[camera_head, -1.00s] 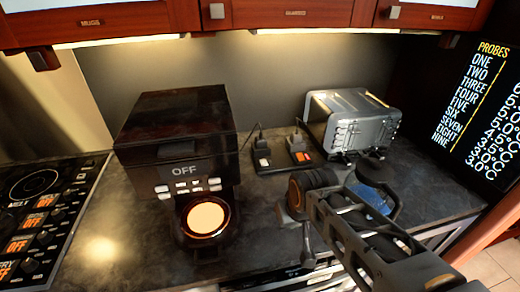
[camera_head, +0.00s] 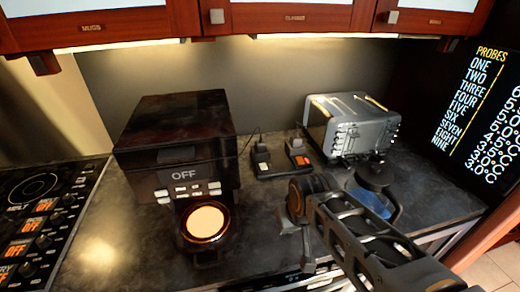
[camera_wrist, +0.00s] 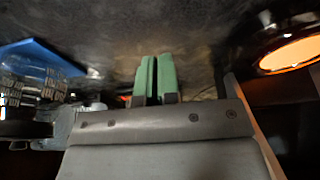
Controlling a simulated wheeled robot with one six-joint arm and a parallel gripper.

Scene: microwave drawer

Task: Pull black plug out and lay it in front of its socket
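A dark double socket block stands on the counter between the coffee machine and the toaster. Its left part (camera_head: 262,164) has a pale switch and a black plug (camera_head: 261,149). A thin cord rises by each plug. My gripper (camera_wrist: 155,60) shows two green fingers close together with only a narrow gap and nothing seen between them. In the head view the end of my arm is in front of the socket block, over the counter, apart from both plugs; its fingertips are unclear there.
A black coffee machine (camera_head: 176,140) with a lit round cup stands at left. A silver toaster (camera_head: 352,128) is behind at right. A kettle with blue liquid (camera_head: 372,200) stands beside my arm. A cooktop (camera_head: 40,215) is far left. Bare counter (camera_head: 255,210) lies before the socket block.

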